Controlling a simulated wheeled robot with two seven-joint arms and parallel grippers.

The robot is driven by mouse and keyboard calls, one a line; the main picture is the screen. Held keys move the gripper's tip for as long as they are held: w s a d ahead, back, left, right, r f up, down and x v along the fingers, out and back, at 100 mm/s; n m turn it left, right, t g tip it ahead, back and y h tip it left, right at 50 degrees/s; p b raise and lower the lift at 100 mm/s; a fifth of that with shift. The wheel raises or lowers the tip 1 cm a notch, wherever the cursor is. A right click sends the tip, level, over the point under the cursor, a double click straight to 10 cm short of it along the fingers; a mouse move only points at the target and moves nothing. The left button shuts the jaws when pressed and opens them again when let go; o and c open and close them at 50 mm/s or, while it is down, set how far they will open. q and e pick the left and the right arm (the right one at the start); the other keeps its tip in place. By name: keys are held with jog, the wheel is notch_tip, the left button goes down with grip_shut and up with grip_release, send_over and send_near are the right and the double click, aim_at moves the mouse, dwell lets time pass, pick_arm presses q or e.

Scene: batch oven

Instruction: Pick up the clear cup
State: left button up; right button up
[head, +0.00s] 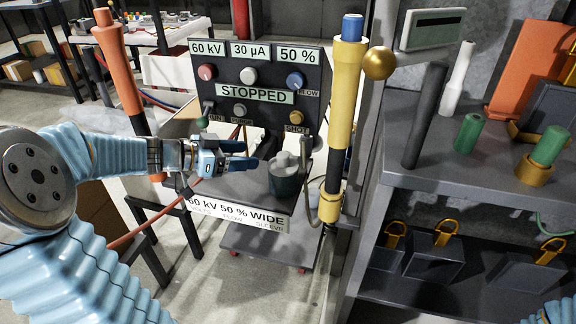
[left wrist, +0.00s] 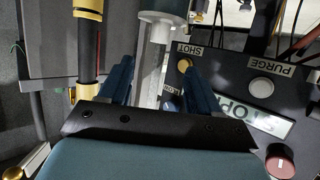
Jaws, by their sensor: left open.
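A dark grey-green cup-like vessel (head: 285,184) with a paler grey top stands upright on a grey shelf below the control panel. I cannot tell whether it is the clear cup; no plainly see-through cup stands out. My left gripper (head: 240,155) is open just left of the vessel, fingers pointing toward it, with a small gap. In the left wrist view the open fingers (left wrist: 157,68) frame a pale strip that I cannot identify. My right gripper is not visible.
The control panel (head: 262,118), reading STOPPED, stands behind the vessel. A yellow post (head: 342,110) is close on its right, and an orange post (head: 118,62) is at left. A grey shelf (head: 425,182) at right holds several cylinders.

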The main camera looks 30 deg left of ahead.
aim_at(280, 155)
pick_arm(q)
jog(key=x, duration=0.6)
jog(key=shift+w+d+f+b, duration=0.15)
jog(key=shift+w+d+b, duration=0.1)
jog(key=shift+b, duration=0.1)
jog(key=x, duration=0.4)
jog(key=shift+d+f+b, duration=0.15)
jog(key=shift+f+b, duration=0.1)
jog(key=shift+b, duration=0.15)
jog(key=shift+w+d, duration=0.1)
jog(key=shift+w, duration=0.25)
jog(key=c, duration=1.1)
jog(key=shift+o, duration=0.2)
